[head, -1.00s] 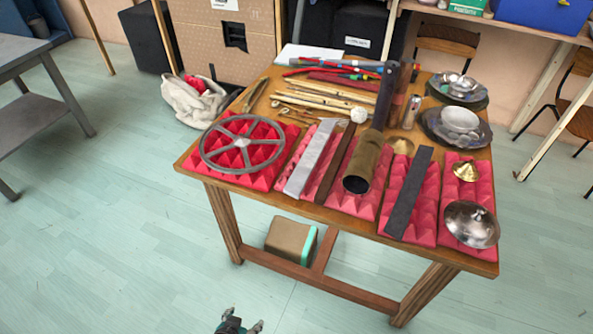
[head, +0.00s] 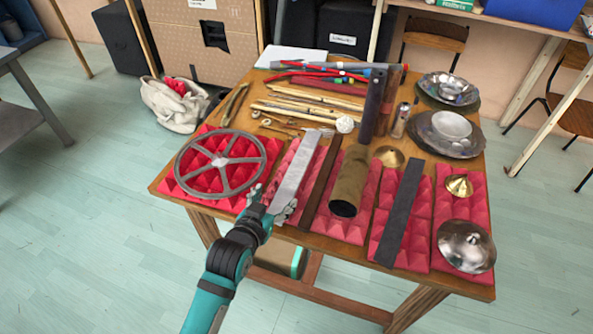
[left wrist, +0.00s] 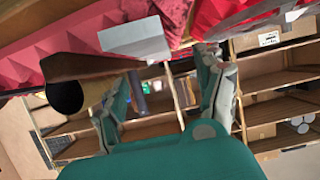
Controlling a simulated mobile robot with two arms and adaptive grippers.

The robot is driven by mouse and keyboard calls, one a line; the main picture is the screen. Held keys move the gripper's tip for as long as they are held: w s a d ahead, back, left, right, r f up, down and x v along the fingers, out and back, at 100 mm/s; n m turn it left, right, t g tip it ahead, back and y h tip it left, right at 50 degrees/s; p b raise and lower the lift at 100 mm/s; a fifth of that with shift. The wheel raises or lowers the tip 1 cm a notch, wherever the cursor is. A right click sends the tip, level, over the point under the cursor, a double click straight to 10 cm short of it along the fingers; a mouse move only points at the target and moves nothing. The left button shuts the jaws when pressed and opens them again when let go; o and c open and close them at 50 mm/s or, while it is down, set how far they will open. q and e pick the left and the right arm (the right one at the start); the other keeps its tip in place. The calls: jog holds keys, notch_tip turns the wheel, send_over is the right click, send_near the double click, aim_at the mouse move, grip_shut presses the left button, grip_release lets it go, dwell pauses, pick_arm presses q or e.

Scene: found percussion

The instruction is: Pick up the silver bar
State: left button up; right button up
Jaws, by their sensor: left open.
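The silver bar (head: 298,165) is a long flat light-grey strip. It lies lengthwise on red pyramid foam near the front of the wooden table, between the spoked wheel and a dark brown bar. In the left wrist view its end (left wrist: 136,38) shows just beyond my fingers. My left gripper (head: 272,205) is open at the near end of the bar, with one finger on each side of it. In the left wrist view the space between the fingers (left wrist: 168,65) is empty. I cannot tell whether a finger touches the bar. My right gripper is not in view.
The grey spoked wheel (head: 220,163) is close on the left. The dark brown bar (head: 320,182) and a bronze tube (head: 350,180) are close on the right. Farther right are a dark bar (head: 401,213) and a metal bowl (head: 466,246). Sticks and mallets lie behind.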

aim_at(289, 186)
pick_arm(q)
jog(key=shift+x, duration=0.85)
jog(key=shift+w+d+f, duration=0.15)
jog(key=shift+w+f, duration=0.05)
jog(key=shift+w, duration=0.25)
jog(key=shift+w+d, duration=0.15)
jog(key=shift+w, duration=0.1)
jog(key=x, duration=0.3)
jog(key=shift+w+d+f, duration=0.15)
jog(key=shift+d+f, duration=0.1)
jog(key=shift+d, duration=0.05)
jog(key=shift+w+d+f, duration=0.1)
jog(key=shift+w+f, duration=0.15)
jog(key=shift+w, duration=0.05)
jog(key=shift+f, duration=0.1)
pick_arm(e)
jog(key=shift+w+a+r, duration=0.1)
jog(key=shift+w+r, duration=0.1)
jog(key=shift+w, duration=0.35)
